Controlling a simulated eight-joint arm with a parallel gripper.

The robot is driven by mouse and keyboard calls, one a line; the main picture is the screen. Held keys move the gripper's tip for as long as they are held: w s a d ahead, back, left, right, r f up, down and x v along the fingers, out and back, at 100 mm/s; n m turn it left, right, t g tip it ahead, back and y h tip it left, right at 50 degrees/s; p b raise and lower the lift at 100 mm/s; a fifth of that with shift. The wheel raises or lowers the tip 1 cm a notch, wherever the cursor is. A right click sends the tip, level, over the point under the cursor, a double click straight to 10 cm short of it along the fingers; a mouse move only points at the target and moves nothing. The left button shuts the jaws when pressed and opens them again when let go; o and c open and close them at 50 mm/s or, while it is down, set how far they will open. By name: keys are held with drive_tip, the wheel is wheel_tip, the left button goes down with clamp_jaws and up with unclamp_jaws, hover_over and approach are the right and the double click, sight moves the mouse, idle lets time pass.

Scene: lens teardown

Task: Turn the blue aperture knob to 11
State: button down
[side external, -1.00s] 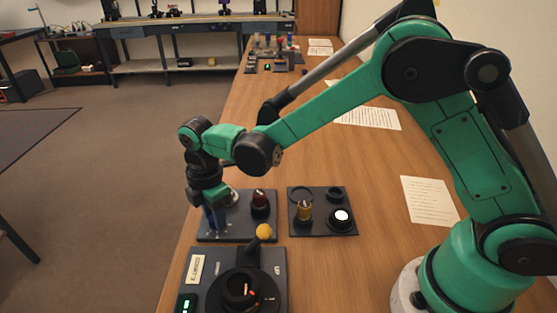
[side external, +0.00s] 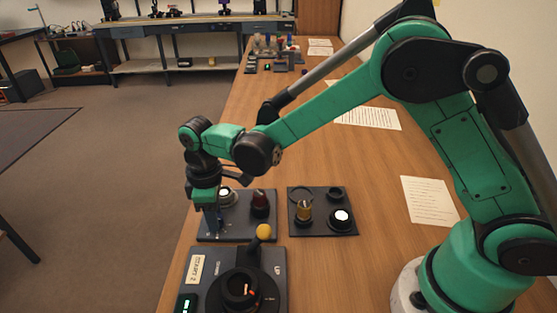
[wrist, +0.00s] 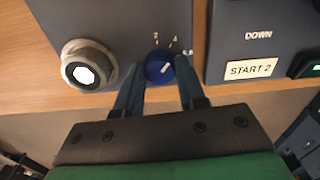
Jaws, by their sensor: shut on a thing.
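The blue aperture knob (wrist: 159,66) sits on a dark grey panel (wrist: 118,22) in the wrist view. Its white pointer line slants up and right, between the printed 4 and 5.6 marks. A 2 is printed to the left; no 11 is readable. My gripper (wrist: 159,78) points down at the panel, with one finger on each side of the knob, shut on it. In the side external view my gripper (side external: 213,222) is at the panel's left part, and the knob is largely hidden by the fingers.
Beside the knob is a ringed part with a white centre (wrist: 84,73). Another tray (side external: 320,230) with several parts lies to the right.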

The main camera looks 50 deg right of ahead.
drive_tip(key=m, duration=0.4)
drive_tip(key=shift+m, duration=0.3)
drive_tip(key=m, duration=0.3)
drive_tip(key=shift+m, duration=0.3)
drive_tip(key=m, duration=0.3)
drive_tip(key=shift+d+m, duration=0.1)
drive_tip(key=shift+m, duration=2)
drive_tip(key=c, duration=0.5)
unclamp_jaws()
